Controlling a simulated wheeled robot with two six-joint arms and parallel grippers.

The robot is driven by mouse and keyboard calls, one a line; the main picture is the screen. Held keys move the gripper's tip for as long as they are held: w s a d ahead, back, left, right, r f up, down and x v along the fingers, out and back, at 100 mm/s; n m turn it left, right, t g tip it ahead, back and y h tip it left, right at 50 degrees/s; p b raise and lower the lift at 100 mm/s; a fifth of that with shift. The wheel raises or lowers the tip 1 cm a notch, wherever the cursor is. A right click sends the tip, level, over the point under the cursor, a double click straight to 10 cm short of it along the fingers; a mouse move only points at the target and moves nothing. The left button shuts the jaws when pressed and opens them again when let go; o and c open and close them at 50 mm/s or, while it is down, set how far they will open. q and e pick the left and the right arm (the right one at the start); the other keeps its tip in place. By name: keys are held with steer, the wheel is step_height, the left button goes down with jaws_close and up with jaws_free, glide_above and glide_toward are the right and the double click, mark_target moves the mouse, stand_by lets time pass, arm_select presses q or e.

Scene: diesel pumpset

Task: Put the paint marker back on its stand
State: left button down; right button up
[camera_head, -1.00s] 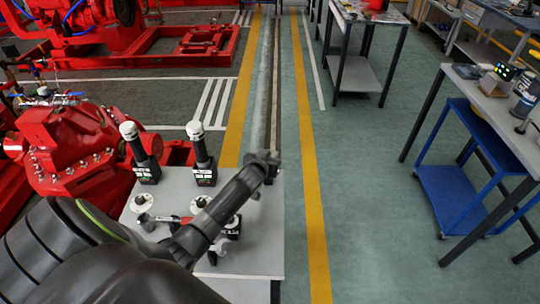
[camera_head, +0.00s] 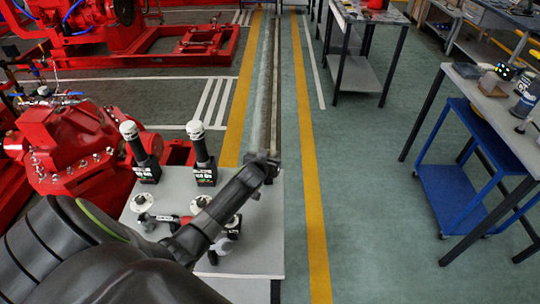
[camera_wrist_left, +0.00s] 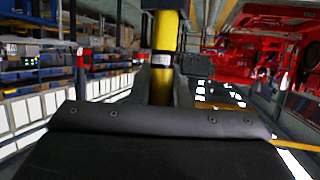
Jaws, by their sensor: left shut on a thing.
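The paint marker (camera_wrist_left: 164,62), a yellow cylinder with a pale band, is upright between the fingers of my left gripper (camera_wrist_left: 167,88) in the left wrist view. The gripper is shut on it. In the head view my left gripper (camera_head: 263,164) is above the far right edge of the grey table; I cannot make out the marker there. On the table are two white round pieces with dark centres (camera_head: 141,202) (camera_head: 201,202); I cannot tell whether either is the marker's stand. My right gripper is not in view.
A red pump (camera_head: 70,150) stands to the left. Open floor lies right of the table, before a blue cart (camera_head: 450,190).

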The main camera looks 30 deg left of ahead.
arm_select(q)
steer(key=shift+f+b, duration=0.8)
steer(key=shift+f, duration=0.15)
steer(key=c, duration=1.3)
jaws_free()
steer(key=shift+s, duration=0.1)
steer(key=b+v, duration=0.1)
steer(key=v, duration=1.6)
steer(key=shift+d, duration=0.1)
